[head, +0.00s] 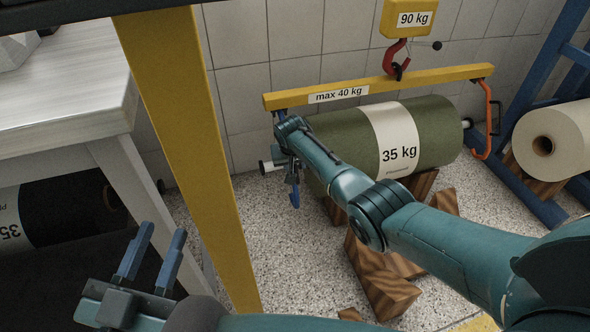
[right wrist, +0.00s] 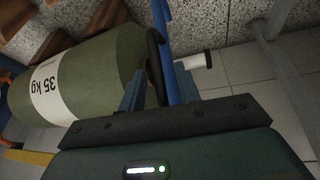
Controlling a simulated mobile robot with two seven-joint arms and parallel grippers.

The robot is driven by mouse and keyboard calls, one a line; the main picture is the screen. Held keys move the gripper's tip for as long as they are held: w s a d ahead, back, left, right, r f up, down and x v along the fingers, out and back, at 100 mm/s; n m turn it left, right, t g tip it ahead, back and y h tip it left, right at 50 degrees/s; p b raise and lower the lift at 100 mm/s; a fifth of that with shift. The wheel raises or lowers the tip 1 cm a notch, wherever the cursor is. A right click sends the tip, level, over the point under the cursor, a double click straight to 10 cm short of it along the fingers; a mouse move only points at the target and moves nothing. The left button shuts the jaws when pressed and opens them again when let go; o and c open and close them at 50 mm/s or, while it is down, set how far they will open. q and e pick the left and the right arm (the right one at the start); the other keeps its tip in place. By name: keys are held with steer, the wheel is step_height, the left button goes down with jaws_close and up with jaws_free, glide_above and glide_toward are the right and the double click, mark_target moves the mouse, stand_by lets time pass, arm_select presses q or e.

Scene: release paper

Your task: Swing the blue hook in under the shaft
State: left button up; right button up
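The blue hook (head: 294,194) hangs at the left end of the yellow beam (head: 400,84), beside the left end of the green 35 kg roll (head: 345,135). In the right wrist view the hook (right wrist: 164,30) runs between my right gripper's fingers (right wrist: 162,88), with a black grip (right wrist: 155,62) beside it. The fingers appear closed around them. The pale shaft end (right wrist: 194,62) sticks out just beyond the hook; it also shows in the head view (head: 268,166). My right gripper (head: 293,172) is partly hidden by its arm. My left gripper (head: 152,254) is open and empty.
An orange hook (head: 488,125) hangs at the beam's right end. A red crane hook (head: 397,62) carries the beam. Wooden chocks (head: 380,280) lie below the roll. A yellow post (head: 185,140) and white table (head: 65,85) stand left, a blue rack (head: 520,175) right.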

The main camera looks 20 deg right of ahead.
steer(key=shift+c, duration=0.3)
jaws_close()
stand_by(0.4)
